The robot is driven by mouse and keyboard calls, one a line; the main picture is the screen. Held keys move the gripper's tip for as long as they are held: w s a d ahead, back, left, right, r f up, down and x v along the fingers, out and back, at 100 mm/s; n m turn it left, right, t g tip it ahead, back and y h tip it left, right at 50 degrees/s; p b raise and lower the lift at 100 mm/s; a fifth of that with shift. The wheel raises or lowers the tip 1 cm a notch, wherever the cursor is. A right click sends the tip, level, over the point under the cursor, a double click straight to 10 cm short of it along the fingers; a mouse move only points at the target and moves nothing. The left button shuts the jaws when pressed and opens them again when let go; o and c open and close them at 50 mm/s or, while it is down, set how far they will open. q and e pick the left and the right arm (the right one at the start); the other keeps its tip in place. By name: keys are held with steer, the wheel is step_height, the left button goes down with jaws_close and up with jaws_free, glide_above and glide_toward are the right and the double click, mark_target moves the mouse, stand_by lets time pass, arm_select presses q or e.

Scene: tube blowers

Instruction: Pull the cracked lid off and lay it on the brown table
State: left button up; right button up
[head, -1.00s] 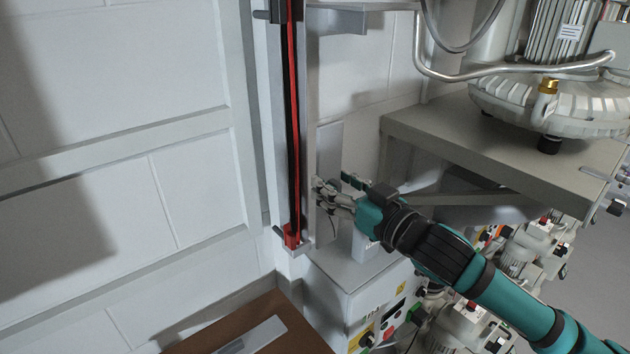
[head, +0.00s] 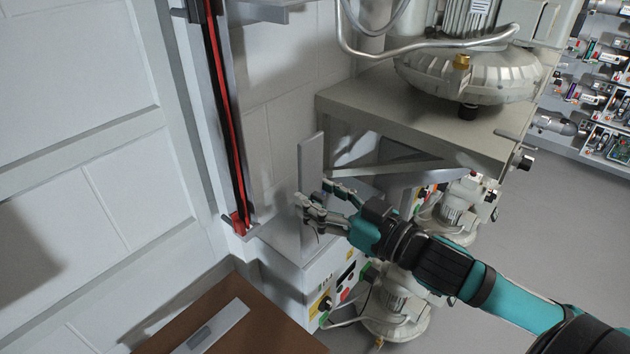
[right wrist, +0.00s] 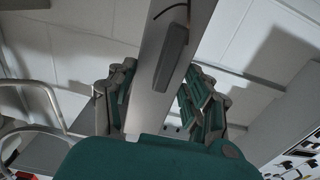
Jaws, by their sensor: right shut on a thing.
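The cracked lid (head: 311,160) is a long, narrow grey plate, held upright in the head view, to the right of the open wall channel (head: 213,115) and apart from it. In the right wrist view the lid (right wrist: 150,95) runs between the fingers, with a raised dark grey handle (right wrist: 172,55) and a thin dark curved line near the top. My right gripper (head: 312,205) is shut on the lid; the fingers hide part of it. The brown table (head: 265,330) is at the bottom of the head view, below and left of the gripper. My left gripper is out of view.
Another grey plate with a handle (head: 232,318) lies on the brown table. A grey shelf (head: 400,110) carrying a blower (head: 470,75) stands right of the lid. A control box (head: 335,285) and another blower (head: 395,305) are below. The table's right part is bare.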

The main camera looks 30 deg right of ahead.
mark_target(325, 201)
steer(key=shift+s+d, duration=0.1)
steer(key=shift+s, duration=0.1)
stand_by(0.4)
steer(key=shift+s+p, duration=0.15)
steer(key=shift+p, duration=0.15)
steer(key=shift+p+v, duration=0.6)
steer(key=shift+v, duration=0.7)
steer(key=shift+p+v, duration=0.9)
steer(key=shift+v, duration=0.6)
steer(key=shift+f, duration=0.1)
